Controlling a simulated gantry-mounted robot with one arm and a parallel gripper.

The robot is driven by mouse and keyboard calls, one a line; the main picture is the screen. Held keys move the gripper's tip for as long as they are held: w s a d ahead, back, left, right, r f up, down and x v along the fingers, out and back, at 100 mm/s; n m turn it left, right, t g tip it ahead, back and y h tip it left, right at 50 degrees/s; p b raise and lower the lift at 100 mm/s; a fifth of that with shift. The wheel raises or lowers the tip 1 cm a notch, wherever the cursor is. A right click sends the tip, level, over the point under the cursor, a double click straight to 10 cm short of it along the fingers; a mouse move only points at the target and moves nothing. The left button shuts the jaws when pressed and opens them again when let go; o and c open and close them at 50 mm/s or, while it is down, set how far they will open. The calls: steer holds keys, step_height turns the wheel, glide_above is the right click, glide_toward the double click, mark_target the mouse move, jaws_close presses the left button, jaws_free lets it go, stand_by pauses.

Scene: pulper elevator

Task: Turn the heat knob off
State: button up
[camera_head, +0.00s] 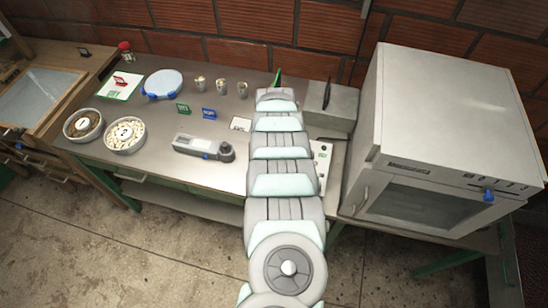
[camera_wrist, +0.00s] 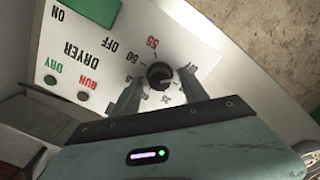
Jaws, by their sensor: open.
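The heat knob (camera_wrist: 160,75) is a round black dial on the white dryer panel (camera_wrist: 95,62), seen upside down in the wrist view. Temperature numbers such as 55 and 35 ring it, with an off mark at its right. A pale mark shows on the knob, but its exact setting is unclear. My gripper (camera_wrist: 159,78) is open, with one finger on each side of the knob; I cannot tell whether either finger touches it. In the head view, part of the panel (camera_head: 322,158) shows beside my arm, which hides the knob and gripper.
A white oven (camera_head: 440,130) stands at the right. A grey handheld meter (camera_head: 203,148), bowls and cups sit on the metal table (camera_head: 150,170).

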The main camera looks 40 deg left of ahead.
steer(key=shift+r, duration=0.1)
step_height(320, 180, up, 11)
stand_by(0.5)
steer(key=shift+f, duration=0.2)
